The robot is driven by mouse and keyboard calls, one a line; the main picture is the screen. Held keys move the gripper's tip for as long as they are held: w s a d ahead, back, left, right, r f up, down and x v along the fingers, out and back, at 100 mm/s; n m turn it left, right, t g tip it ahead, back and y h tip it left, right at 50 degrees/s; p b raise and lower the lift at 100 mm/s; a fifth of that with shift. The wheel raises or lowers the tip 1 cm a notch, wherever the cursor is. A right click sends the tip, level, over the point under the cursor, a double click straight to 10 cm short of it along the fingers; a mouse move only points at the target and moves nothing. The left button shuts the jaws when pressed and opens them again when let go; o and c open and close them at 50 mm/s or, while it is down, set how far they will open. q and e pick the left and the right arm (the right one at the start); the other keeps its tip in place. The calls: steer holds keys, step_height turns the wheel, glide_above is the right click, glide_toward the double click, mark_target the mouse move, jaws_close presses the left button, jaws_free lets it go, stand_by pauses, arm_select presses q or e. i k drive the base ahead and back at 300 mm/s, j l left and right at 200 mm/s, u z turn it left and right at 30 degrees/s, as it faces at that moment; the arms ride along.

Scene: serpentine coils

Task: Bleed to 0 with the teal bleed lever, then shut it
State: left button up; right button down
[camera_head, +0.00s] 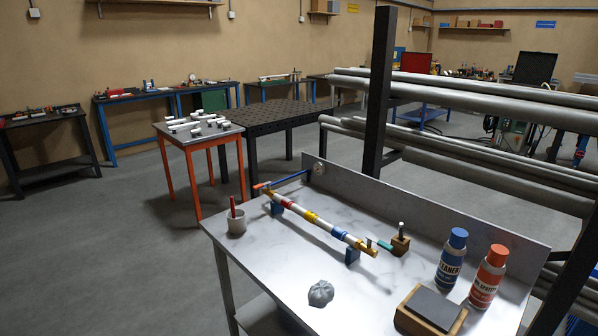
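A teal lever (385,245) sticks out to the right near the front end of a banded pipe (312,218). I cannot tell whether its valve is open or shut. The pipe has white, red, yellow and blue bands and rests on blue supports (352,256) above the metal bench (270,262). A small red handle (262,185) sits at its far left end. A blue line (291,178) runs from there towards a round gauge (319,168) at the back panel. The gauge is too small to read. Neither of my grippers is in view.
A wooden block with a metal pin (400,243) stands close to the teal lever. A blue bottle (452,258) and an orange bottle (488,278) stand at the right. A grey-topped wooden block (430,310), a crumpled grey lump (320,293) and a cup (236,222) also occupy the bench.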

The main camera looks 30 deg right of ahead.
mark_target(380, 243)
steer(key=i+l, duration=0.1)
steer(key=i, duration=0.95)
steer(key=i+z, duration=0.1)
steer(key=z, duration=0.3)
steer(key=i+z, duration=0.1)
steer(key=z, duration=0.3)
steer(key=i+z, duration=0.1)
steer(key=z, duration=0.3)
steer(key=i+j+z, duration=0.1)
steer(key=z, duration=0.3)
